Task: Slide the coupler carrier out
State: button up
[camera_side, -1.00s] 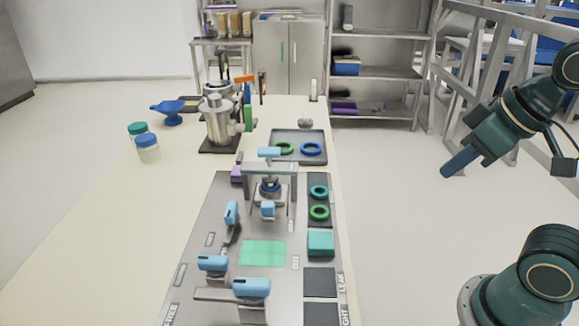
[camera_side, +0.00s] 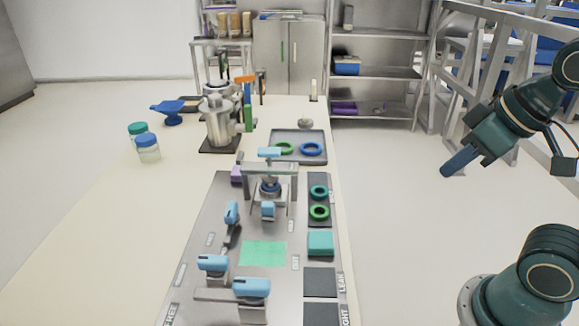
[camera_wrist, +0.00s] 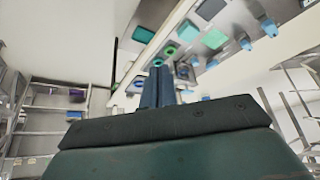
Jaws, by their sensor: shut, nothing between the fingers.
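The steel fixture plate (camera_side: 222,235) lies on the long cream bench. Near its far end a small metal frame (camera_side: 283,168) stands over a round coupler with a blue ring (camera_side: 270,186). A light-blue handle (camera_side: 268,209) sits just in front of the coupler, and another (camera_side: 269,152) tops the frame. I cannot tell exactly which part is the carrier. My gripper (camera_side: 446,170) is shut and empty, in the air to the right of the bench, well away from the fixture. In the wrist view its blue fingers (camera_wrist: 158,70) are together, with the fixture beyond them, partly hidden.
More light-blue handles (camera_side: 212,263) stand on the near plate. A dark tray with green rings (camera_side: 319,212) and a teal block (camera_side: 320,243) line its right side. A grey tray (camera_side: 290,157) and a metal vessel (camera_side: 220,125) stand behind. The space between gripper and bench is clear.

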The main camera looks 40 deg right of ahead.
jog(key=o, duration=0.7)
jog(key=shift+w+r, duration=0.1)
jog(key=shift+o, duration=0.9)
jog(key=shift+w+r, duration=0.1)
jog(key=shift+w, duration=0.15)
jog(key=w+a+r+n+g, duration=0.1)
jog(key=w+a+n+g, duration=0.1)
jog(key=w, duration=0.7)
jog(key=w+a+r+n+g, duration=0.1)
jog(key=w+a+n, duration=0.15)
jog(key=w, duration=0.65)
jog(key=w+a+f+n+g, duration=0.1)
jog(key=w+a+f+n, duration=0.1)
jog(key=w+f, duration=0.3)
jog(key=w+a+f+n+g, duration=0.1)
jog(key=w+a+f+n, duration=0.1)
jog(key=w+a+f, duration=0.3)
jog(key=w+f, duration=0.1)
jog(key=w, duration=0.3)
jog(key=shift+w+f+g, duration=0.25)
jog(key=shift+w+g, duration=0.05)
jog(key=shift+w, duration=0.1)
jog(key=shift+f+n, duration=0.15)
jog(key=shift+n, duration=0.1)
